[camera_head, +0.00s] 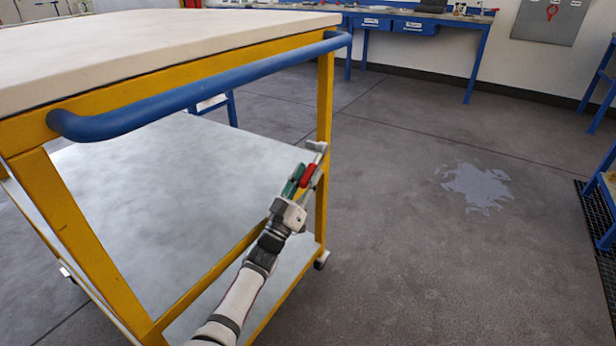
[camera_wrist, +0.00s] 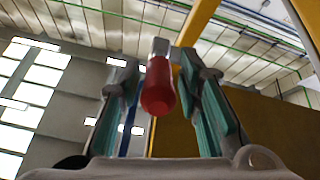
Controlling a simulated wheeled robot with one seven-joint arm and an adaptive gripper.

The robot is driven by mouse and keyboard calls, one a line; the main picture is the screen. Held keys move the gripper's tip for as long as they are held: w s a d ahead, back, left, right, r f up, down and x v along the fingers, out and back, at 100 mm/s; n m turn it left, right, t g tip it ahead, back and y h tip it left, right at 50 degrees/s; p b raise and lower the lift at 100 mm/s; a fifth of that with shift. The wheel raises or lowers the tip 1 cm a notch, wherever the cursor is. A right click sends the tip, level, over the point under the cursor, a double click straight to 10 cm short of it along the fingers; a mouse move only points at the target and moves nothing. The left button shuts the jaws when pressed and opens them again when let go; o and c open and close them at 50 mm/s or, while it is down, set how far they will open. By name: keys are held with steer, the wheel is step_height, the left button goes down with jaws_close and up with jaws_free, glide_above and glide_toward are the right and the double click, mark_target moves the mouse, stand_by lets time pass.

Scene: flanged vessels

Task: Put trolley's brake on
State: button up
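The trolley has a yellow frame (camera_head: 77,230), a pale top (camera_head: 130,50) and a blue push handle (camera_head: 200,92), and fills the left of the head view. A red-gripped brake lever (camera_head: 308,174) is beside its right front post (camera_head: 325,100). My gripper (camera_head: 304,172) reaches up to this lever with its green-padded fingers on either side of it. In the wrist view, the red grip (camera_wrist: 158,90) points toward the palm between the two fingers (camera_wrist: 162,85). Gaps show on both sides, so my gripper is open around it and not clamped.
The trolley's lower shelf (camera_head: 190,165) lies left of my arm. A castor (camera_head: 321,260) shows under the near right corner. Blue workbenches (camera_head: 410,20) stand along the far wall. A puddle-like patch (camera_head: 475,187) marks the otherwise clear floor at right.

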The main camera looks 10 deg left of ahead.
stand_by(0.3)
steer(key=v, duration=0.7)
steer(key=shift+s+f, duration=0.15)
steer(key=shift+s, duration=0.05)
